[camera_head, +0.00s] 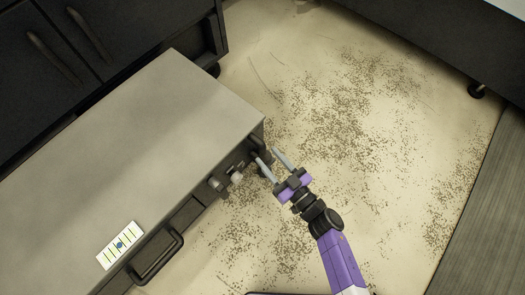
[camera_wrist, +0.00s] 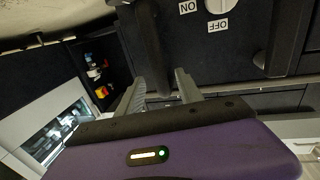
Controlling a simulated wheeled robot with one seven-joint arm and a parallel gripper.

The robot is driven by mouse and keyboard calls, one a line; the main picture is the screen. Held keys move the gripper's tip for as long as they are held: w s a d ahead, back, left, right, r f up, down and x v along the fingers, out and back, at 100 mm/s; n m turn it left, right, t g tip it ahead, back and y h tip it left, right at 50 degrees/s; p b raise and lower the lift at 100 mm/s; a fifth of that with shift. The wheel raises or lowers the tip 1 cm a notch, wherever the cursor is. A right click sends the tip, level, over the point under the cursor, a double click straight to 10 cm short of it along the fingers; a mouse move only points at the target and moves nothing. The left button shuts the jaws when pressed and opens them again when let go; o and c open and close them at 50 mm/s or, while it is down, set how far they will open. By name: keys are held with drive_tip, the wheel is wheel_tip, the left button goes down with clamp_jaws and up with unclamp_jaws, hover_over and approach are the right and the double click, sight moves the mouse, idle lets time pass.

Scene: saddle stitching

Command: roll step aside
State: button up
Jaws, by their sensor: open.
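A low unit with a flat grey top (camera_head: 150,120) and a dark front fills the left of the head view. I cannot tell whether it is the step; no wheels show on it. Its front has a white knob (camera_head: 237,177) and a long dark handle (camera_head: 158,258). My gripper (camera_head: 266,155) is open and empty at the unit's right front corner. In the wrist view its fingers (camera_wrist: 160,77) point at a dark front with an ON/OFF dial (camera_wrist: 216,6). A dark upright bar (camera_wrist: 150,45) stands just beyond the fingertips; contact is unclear.
A white card with coloured marks (camera_head: 120,246) lies on the grey top. Dark cabinets (camera_head: 60,50) stand behind it at upper left. Another dark unit (camera_head: 430,35) is at upper right. The speckled pale floor (camera_head: 340,110) between is clear. A grey wooden surface (camera_head: 490,230) borders the right.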

sight(265, 154)
drive_tip(key=shift+b+x, duration=0.6)
drive_tip(key=shift+x, duration=1.4)
clamp_jaws()
